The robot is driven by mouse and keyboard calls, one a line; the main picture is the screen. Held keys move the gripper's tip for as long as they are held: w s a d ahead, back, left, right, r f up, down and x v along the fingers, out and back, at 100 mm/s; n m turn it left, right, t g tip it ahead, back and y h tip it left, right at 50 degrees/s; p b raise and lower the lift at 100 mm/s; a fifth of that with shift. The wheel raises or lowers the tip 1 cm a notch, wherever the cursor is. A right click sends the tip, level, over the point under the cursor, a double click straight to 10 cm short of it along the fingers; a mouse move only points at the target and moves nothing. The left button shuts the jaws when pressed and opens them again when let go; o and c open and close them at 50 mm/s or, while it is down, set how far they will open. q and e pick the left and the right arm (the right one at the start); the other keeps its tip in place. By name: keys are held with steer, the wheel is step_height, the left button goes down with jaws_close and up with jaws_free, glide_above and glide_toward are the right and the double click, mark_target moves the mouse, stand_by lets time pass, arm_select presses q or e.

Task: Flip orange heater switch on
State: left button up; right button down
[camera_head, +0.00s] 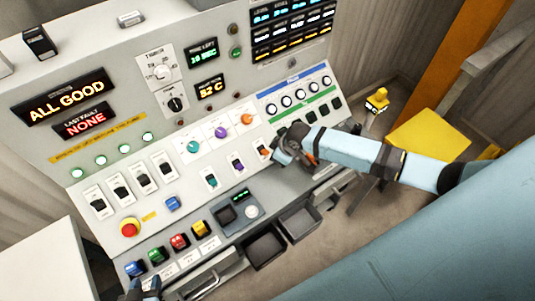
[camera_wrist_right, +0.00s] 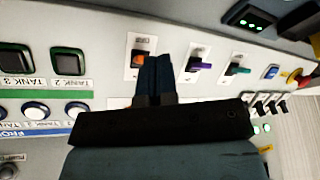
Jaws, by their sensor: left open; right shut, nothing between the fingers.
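The orange heater switch (camera_head: 264,151) is a small lever on a white plate, at the right end of a row with a purple and a teal one. In the right wrist view the orange switch (camera_wrist_right: 139,56) is just left of my right gripper's fingertips (camera_wrist_right: 158,58). These fingers are shut and empty, very close to the lever; I cannot tell if they touch it. In the head view my right gripper (camera_head: 278,158) is at the panel beside this switch. My left gripper (camera_head: 143,287) is open and empty at the bottom left.
The purple switch (camera_wrist_right: 198,60) and teal switch (camera_wrist_right: 236,68) are to the right in the wrist view. Colored knobs (camera_head: 221,132) sit above the switches. A red emergency button (camera_head: 129,228) and colored push buttons (camera_head: 179,241) are lower left. Dark bins (camera_head: 265,247) hang below the panel.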

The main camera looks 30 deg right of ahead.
steer(key=a+v, duration=0.1)
steer(key=v, duration=0.5)
steer(key=shift+r, duration=0.2)
stand_by(0.4)
steer(key=s+a+f+m+t+y, duration=0.25)
steer(key=s+a+t, duration=0.25)
steer(key=s+a, duration=0.6)
steer(key=s+d+m+t+h, duration=0.2)
steer(key=s+d, duration=0.2)
steer(key=s, duration=0.3)
steer(key=shift+s+m, duration=0.25)
steer(key=shift+m, duration=0.1)
steer(key=shift+h, duration=0.25)
